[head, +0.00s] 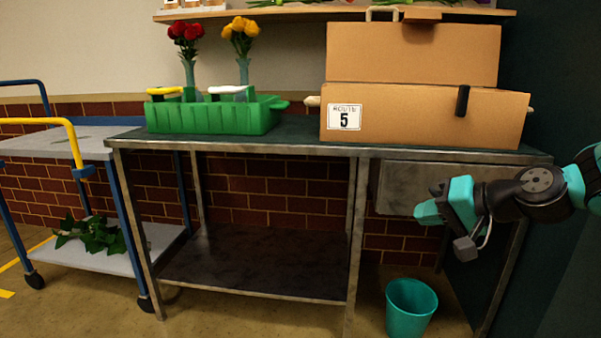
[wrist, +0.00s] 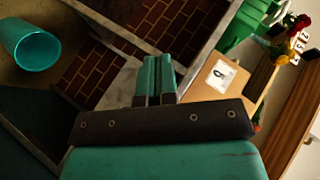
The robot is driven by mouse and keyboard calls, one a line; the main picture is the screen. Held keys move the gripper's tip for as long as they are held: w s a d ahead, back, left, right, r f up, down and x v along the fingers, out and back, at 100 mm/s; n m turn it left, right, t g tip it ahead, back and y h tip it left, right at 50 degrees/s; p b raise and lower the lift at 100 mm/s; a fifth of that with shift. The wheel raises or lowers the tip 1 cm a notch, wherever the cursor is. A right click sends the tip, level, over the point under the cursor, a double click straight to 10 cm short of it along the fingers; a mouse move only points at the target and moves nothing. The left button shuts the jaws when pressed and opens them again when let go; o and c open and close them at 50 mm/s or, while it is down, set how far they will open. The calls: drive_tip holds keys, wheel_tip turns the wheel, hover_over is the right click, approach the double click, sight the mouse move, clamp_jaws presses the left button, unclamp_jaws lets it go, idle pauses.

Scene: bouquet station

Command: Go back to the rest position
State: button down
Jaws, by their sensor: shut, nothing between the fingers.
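My gripper (head: 428,211) is at the right in the head view, in front of the table's drawer front and a little below the tabletop. Its teal fingers are shut with nothing between them. In the wrist view my gripper (wrist: 160,62) shows its two fingers side by side, touching. The metal table (head: 262,146) stands ahead of it. A large cardboard box (head: 430,118) marked "Route 5" sits on the table's right half, above and behind the gripper. The box also shows in the wrist view (wrist: 222,100), tilted.
A green crate (head: 215,118) stands on the table's left, with red roses (head: 186,33) and yellow roses (head: 241,33) in vases behind it. A teal bin (head: 411,306) is on the floor below the gripper. A blue-framed cart (head: 55,143) holds green leaves at left.

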drive_tip(key=s+a+n+g, duration=0.65)
drive_tip(key=s+a, duration=0.35)
drive_tip(key=s, duration=0.4)
drive_tip(key=s+n+g+h, duration=0.3)
drive_tip(key=s+n+h, duration=0.15)
drive_tip(key=s, duration=0.85)
wheel_tip(320, 180, up, 35)
drive_tip(key=w+p, duration=0.1)
drive_tip(key=p, duration=3.4)
drive_tip(key=shift+a+y, duration=0.35)
